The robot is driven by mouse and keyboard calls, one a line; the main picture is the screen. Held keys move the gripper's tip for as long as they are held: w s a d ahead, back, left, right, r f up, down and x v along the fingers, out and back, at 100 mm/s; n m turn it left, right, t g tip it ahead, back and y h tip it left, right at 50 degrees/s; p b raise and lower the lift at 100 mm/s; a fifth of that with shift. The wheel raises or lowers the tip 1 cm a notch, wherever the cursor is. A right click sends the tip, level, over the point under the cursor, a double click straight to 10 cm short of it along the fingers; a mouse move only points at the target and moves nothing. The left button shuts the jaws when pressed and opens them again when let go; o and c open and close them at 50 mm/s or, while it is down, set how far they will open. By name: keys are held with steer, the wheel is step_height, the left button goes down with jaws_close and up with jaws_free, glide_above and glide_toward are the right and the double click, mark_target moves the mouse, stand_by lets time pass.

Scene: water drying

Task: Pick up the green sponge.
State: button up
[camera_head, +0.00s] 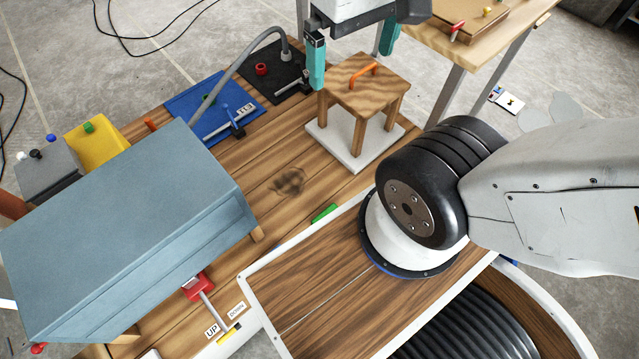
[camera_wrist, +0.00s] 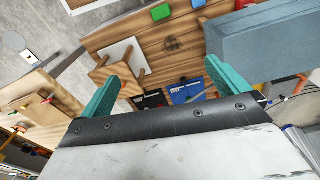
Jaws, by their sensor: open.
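The green sponge (camera_head: 325,213) lies on the wooden plank table (camera_head: 262,228), close to my base's white rim, which may hide part of it in the head view. In the wrist view the sponge (camera_wrist: 161,12) shows at the top, near the table edge. A dark wet-looking patch (camera_head: 288,181) marks the planks beside it. My gripper (camera_head: 352,50) is open and empty, with its teal fingers wide apart. It hangs by the small wooden stool at the table's far side, well away from the sponge. Both fingers also show in the wrist view (camera_wrist: 161,72).
A small wooden stool with an orange handle (camera_head: 368,77) stands on a white slab (camera_head: 340,152). A large blue-grey box (camera_head: 125,215) fills the left side. A blue panel (camera_head: 195,100) and a black panel (camera_head: 285,90) lie behind. The planks around the sponge look clear.

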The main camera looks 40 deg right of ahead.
steer(key=w+f+g, duration=0.2)
steer(key=f+g, duration=0.1)
steer(key=f, duration=0.9)
steer(key=w+f+g, duration=0.2)
steer(key=f+g, duration=0.1)
steer(key=f, duration=0.9)
steer(key=s+f+n+t, duration=0.1)
steer(key=s+f, duration=0.3)
steer(key=f, duration=1)
steer(key=s+f+t, duration=0.1)
steer(key=s+f, duration=0.3)
steer(key=f, duration=0.9)
steer(key=w+t, duration=0.1)
steer(key=w, duration=0.1)
steer(key=w+f+t, duration=0.1)
steer(key=w, duration=0.1)
steer(key=w+f+t, duration=0.1)
steer(key=w, duration=0.1)
steer(key=shift+w+a, duration=0.1)
steer(key=shift+a, duration=0.1)
steer(key=shift+a+f, duration=0.15)
steer(key=shift+f, duration=3.65)
steer(key=c, duration=0.8)
steer(key=shift+o, duration=0.2)
steer(key=shift+r, duration=0.1)
